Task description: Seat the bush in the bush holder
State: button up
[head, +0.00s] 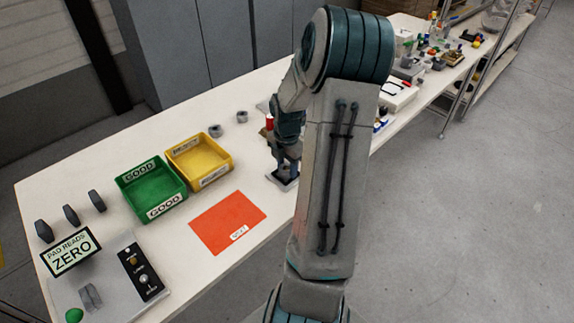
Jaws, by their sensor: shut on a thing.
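My gripper (285,166) points down on the white bench, just left of my own upright arm link in the head view. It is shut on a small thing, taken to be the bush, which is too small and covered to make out. Directly below the fingers is a small grey block with a dark top (283,183), which looks like the bush holder. The fingertips are at or just above it. I cannot tell whether the bush touches the holder or sits in it.
A green tray (126,181) and a yellow tray (231,160) stand left, with an orange mat (228,223) in front. Two grey ring-like parts (215,131) lie behind. A panel reading "PAD READS ZERO" (71,252) and dark parts (71,215) are far left. My arm hides bench to the right.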

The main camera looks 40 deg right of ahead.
jog(key=o, duration=0.9)
notch_tip(320, 180, up, 14)
jog(key=shift+f+p, duration=0.1)
jog(key=shift+p, duration=0.35)
